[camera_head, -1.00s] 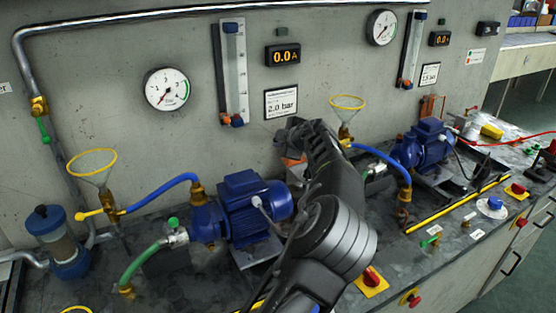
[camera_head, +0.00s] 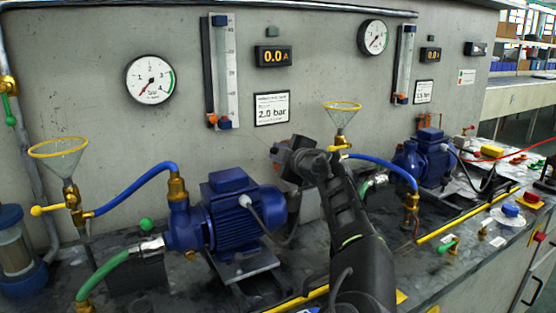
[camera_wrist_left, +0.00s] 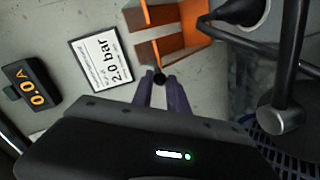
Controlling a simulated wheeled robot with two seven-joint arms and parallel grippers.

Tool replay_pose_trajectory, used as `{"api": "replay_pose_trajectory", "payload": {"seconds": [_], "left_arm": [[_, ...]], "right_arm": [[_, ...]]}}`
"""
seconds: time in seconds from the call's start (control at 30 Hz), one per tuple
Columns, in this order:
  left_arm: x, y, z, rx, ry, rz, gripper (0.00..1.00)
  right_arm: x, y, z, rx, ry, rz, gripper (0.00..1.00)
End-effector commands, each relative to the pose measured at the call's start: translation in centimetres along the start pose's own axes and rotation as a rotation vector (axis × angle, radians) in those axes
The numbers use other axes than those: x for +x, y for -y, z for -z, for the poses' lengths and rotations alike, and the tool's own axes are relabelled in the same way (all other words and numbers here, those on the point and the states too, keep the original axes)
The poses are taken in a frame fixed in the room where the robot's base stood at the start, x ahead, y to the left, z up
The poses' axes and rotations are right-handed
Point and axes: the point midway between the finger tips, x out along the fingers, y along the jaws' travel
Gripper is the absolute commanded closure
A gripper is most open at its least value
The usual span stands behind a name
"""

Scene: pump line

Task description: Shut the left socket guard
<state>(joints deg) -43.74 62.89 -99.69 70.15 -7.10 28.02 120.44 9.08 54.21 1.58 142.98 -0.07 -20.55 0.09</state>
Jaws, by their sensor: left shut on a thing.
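The orange left socket guard (camera_wrist_left: 185,36) is at the top middle of the left wrist view, against the grey wall. Its orange plates stand at angles to each other; how far it is open I cannot tell. My left gripper (camera_wrist_left: 160,80) has its two purple fingers closed on a small dark knob at the guard's lower edge. In the head view my left gripper (camera_head: 292,160) is at the wall below the 2.0 bar sign (camera_head: 272,108) and mostly hides the guard. My right gripper is in neither view.
A blue pump motor (camera_head: 235,212) stands left of my arm, with a blue hose (camera_head: 130,192) beside it. A funnel (camera_head: 342,117) rises just right of my gripper. In the wrist view, a black plug and cable (camera_wrist_left: 240,12) are close to the guard.

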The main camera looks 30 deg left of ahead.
Motion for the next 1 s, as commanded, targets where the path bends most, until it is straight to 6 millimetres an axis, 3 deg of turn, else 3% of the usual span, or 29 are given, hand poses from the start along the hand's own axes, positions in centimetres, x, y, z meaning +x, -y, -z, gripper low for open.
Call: {"api": "replay_pose_trajectory", "payload": {"seconds": [0.27, 0.3, 0.4, 0.77, 1.0], "left_arm": [[0.1, 0.0, 0.1, 0.000, -0.001, 0.002, 1.00], [0.1, 0.0, 0.1, 0.000, -0.001, 0.002, 0.78], [0.1, 0.0, 0.1, 0.000, -0.001, 0.002, 0.72], [-0.6, 0.0, -0.1, 0.001, 0.001, 0.000, 0.72], [-4.1, 0.0, -0.2, 0.000, 0.003, -0.001, 0.72]], "right_arm": [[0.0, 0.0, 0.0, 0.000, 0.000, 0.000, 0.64], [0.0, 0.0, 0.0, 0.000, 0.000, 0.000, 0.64], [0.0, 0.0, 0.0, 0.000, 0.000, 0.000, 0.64], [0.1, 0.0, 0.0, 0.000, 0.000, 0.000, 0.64], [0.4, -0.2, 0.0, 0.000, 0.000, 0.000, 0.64]]}}
